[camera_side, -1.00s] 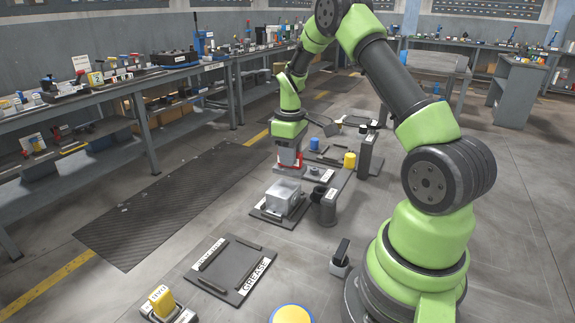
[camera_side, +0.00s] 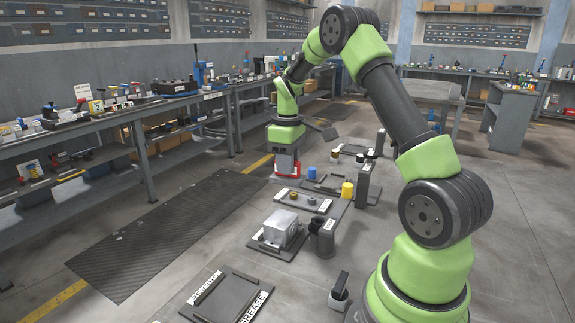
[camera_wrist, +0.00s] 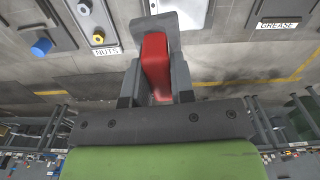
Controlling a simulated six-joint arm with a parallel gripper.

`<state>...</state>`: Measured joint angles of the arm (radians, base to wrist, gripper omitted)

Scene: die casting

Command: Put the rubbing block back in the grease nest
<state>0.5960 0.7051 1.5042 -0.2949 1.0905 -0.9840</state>
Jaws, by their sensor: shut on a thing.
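My gripper (camera_wrist: 157,85) is shut on a red piece (camera_wrist: 155,55) with a grey plate at its far end, seen in the wrist view; I take it as the rubbing block. In the side view the red block (camera_side: 286,172) hangs below my gripper, beyond the tray with the cylinders. Its underside is hidden. The grease nest (camera_side: 228,292) is a dark floor plate with raised bars and a GREASE label, cut by the bottom edge of the side view. A corner of it (camera_wrist: 293,8) shows top right in the wrist view, well away from my gripper.
A pale metal block (camera_side: 284,230) sits on a dark plate between my gripper and the nest. A dark cup (camera_side: 324,238), a yellow cylinder (camera_side: 347,190) and a grey post (camera_side: 364,182) stand nearby. The NUTS tray (camera_wrist: 100,20) is left in the wrist view. Dark mats lie left.

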